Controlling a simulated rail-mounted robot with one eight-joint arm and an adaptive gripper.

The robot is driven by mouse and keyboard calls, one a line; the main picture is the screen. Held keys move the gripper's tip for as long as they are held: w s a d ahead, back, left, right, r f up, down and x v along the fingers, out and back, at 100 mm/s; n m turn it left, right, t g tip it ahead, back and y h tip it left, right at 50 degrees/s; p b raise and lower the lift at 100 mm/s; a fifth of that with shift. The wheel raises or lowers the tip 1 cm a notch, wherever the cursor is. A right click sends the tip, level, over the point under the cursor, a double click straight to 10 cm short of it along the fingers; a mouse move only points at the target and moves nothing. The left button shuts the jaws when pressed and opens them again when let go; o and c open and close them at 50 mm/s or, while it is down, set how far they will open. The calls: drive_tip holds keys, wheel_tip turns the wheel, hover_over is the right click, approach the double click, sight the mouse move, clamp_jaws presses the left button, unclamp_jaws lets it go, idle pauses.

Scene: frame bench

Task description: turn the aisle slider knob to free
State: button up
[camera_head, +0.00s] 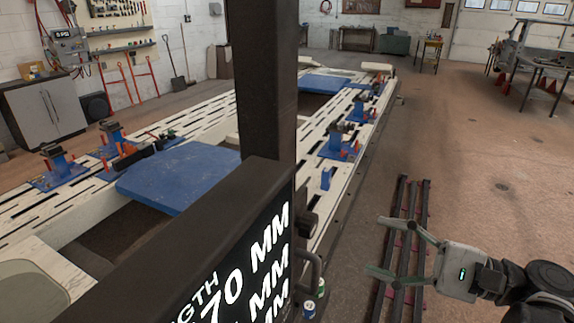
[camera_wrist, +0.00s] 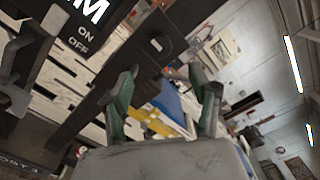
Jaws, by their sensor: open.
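My gripper (camera_head: 378,248) is at the lower right of the head view, fingers spread apart with nothing between them. It is right of the dark measuring frame's panel (camera_head: 235,235) and apart from it. In the wrist view, my gripper (camera_wrist: 163,73) also shows its two fingers apart. A small dark knob-like part (camera_head: 307,223) sits beside the post on the panel's far end; I cannot tell for sure that it is the aisle slider knob, or how it is turned. The wrist view shows ON and OFF lettering on the dark panel (camera_wrist: 75,45) and a dark bar with a pale slot (camera_wrist: 157,44).
A dark curved handle (camera_head: 317,268) sticks out below the knob-like part. The white slotted bench (camera_head: 318,115) with blue clamps lies behind the post. Dark rails (camera_head: 402,205) lie on the floor behind my gripper. Small cans (camera_head: 309,309) stand below the handle.

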sight(315, 227)
drive_tip(key=shift+p+x, duration=0.35)
drive_tip(key=shift+x, duration=5.9)
drive_tip(key=shift+f, duration=0.1)
drive_tip(key=c, duration=1.1)
drive_tip(key=shift+n, duration=0.4)
drive_tip(key=shift+c, duration=0.2)
drive_tip(key=n+b, duration=0.1)
drive_tip(key=n, duration=0.2)
drive_tip(key=shift+n, duration=0.4)
drive_tip(key=n+b, duration=0.1)
drive_tip(key=n, duration=0.3)
drive_tip(key=shift+n, duration=0.3)
drive_tip(key=n, duration=0.4)
drive_tip(key=shift+b, duration=0.4)
drive_tip(key=shift+n, duration=2.3)
